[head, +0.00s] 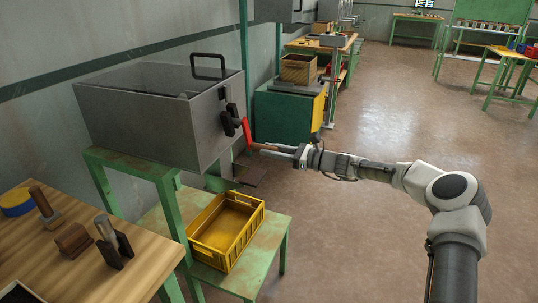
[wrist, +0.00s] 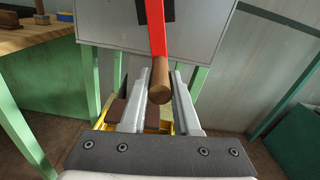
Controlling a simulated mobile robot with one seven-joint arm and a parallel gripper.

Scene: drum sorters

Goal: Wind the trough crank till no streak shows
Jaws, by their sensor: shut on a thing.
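The grey metal trough (head: 128,112) stands on a green frame at the left in the head view. Its crank has a red arm (head: 246,131), mounted on the trough's end face, and a brown wooden handle (head: 266,147). In the wrist view the red arm (wrist: 157,32) runs down from the top to the wooden handle (wrist: 160,82). My gripper (wrist: 161,88) is shut on this handle, one finger on each side. It also shows in the head view (head: 281,150). Little of the trough's inside shows, and I cannot make out any streak.
A yellow crate (head: 203,252) sits on a low green table below the trough. A wooden bench (head: 110,280) with tools is at the front left. A green cabinet (head: 284,116) stands behind the crank. The floor at the right is clear.

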